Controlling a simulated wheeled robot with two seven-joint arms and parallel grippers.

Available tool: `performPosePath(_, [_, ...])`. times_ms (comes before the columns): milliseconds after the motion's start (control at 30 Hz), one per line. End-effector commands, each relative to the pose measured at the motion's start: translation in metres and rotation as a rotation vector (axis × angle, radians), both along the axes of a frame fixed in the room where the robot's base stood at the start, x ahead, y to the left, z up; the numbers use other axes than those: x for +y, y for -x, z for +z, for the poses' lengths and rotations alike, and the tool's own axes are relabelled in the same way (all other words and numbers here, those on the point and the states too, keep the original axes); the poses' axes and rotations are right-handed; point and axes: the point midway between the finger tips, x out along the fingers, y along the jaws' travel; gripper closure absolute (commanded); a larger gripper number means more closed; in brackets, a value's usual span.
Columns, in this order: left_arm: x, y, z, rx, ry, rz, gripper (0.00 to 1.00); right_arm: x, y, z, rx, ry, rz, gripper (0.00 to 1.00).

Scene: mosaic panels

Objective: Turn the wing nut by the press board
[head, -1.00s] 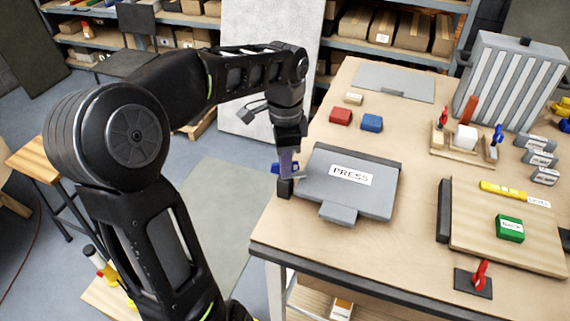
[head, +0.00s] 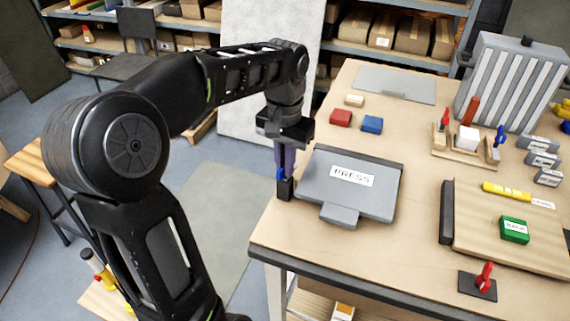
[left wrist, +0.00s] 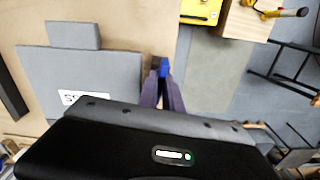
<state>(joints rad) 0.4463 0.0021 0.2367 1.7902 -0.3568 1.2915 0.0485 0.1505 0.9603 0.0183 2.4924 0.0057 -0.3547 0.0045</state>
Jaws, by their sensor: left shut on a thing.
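The grey press board (head: 330,205), with a white label reading PRESS, lies at the left edge of the wooden table. It also shows in the left wrist view (left wrist: 45,75). The blue wing nut (head: 280,175) is on a small black block (head: 287,190) at the board's left side. My left gripper (head: 284,168) points down from above and is shut on the wing nut. In the left wrist view, my left fingers (left wrist: 163,85) close around the blue wing nut (left wrist: 164,66), partly hiding it. My right gripper is in neither view.
Red (head: 341,117) and blue (head: 372,123) blocks lie behind the board. A small wooden rack (head: 465,150) and a wooden panel (head: 460,235) with a green block (head: 514,229) lie to the right. A red-handled piece (head: 483,280) sits near the front edge.

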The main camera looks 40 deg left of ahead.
Motion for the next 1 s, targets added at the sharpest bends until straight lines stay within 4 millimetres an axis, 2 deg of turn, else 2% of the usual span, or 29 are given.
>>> performPosePath(300, [0.0005,-0.0003,0.0010,-0.002,-0.001,0.135,1.00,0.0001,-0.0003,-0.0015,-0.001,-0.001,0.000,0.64])
performPosePath(767, [0.0005,-0.0004,0.0012,-0.003,-0.001,0.157,1.00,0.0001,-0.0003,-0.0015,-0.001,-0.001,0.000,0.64])
performPosePath(800, [0.0005,-0.0004,0.0012,-0.003,-0.001,0.157,0.90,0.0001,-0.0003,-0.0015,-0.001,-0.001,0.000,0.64])
performPosePath(1000, [0.0003,-0.0002,0.0008,-0.002,0.000,0.155,0.74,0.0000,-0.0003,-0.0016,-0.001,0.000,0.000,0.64])
